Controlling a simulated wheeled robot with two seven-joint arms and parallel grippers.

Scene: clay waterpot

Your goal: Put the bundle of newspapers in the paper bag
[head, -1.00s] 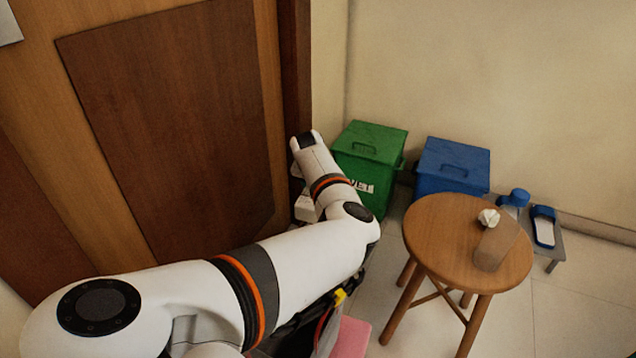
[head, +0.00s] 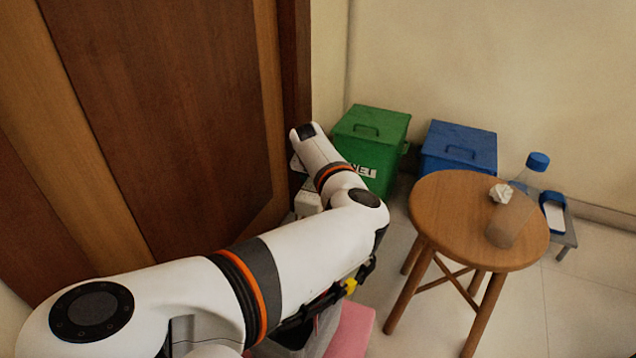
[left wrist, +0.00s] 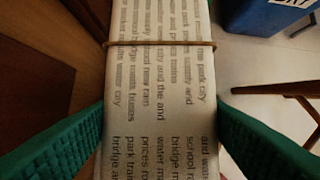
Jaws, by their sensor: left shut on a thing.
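The bundle of newspapers (left wrist: 160,80) fills the middle of the left wrist view. It is pale, printed with dark text, and has a tan band around it. My left gripper (left wrist: 160,110) is shut on it, with a green textured finger on each long side. In the head view my left arm reaches in from the left toward the green bin, and its fingers are hidden by the arm. I cannot make out a paper bag in either view. My right gripper is not in view.
A green bin (head: 370,124) and a blue bin (head: 458,148) stand by the wall. A wooden door (head: 165,120) is close on the left. A pink object (head: 350,332) lies below my arm.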

